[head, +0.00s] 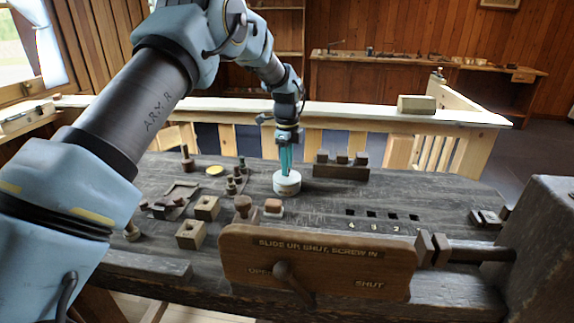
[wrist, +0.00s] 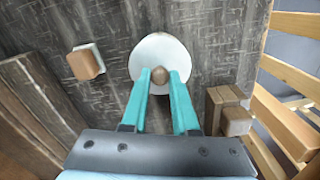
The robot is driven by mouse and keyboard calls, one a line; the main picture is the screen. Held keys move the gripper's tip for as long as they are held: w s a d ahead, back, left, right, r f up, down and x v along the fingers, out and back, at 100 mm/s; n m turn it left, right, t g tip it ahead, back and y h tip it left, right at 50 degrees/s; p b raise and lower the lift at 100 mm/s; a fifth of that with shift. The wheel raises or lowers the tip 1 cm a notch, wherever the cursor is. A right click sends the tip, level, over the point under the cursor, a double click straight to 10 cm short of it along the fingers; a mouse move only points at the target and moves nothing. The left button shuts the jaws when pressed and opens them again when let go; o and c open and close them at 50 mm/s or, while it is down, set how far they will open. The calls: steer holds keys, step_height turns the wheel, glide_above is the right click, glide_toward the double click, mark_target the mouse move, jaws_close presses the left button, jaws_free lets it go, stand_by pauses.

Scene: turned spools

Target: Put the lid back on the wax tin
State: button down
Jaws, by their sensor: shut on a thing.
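My gripper (head: 286,168) points straight down over the bench and is shut on the small brown knob (wrist: 159,75) of the white round lid. In the wrist view the knob sits between the two teal fingertips, and the pale lid (wrist: 150,52) spreads out around it. In the head view a white, short round tin (head: 287,185) stands upright on the bench right under the fingers. The lid is at the tin's top. I cannot tell whether it is fully seated, since the lid hides the tin's inside and rim.
A brown block on a white base (head: 273,206) stands nearby. A wooden rack with blocks (head: 341,170) is behind to the right. Small turned pieces (head: 232,186) and a yellow disc (head: 215,170) are to the left. A wooden lever board (head: 317,262) is at the front.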

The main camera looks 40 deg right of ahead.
steer(key=shift+c, duration=0.6)
jaws_free()
steer(key=shift+r+p, duration=2.2)
steer(key=shift+r, duration=1.3)
jaws_close()
steer(key=shift+f, duration=0.2)
steer(key=shift+f+b, duration=1.5)
steer(key=shift+f, duration=1.5)
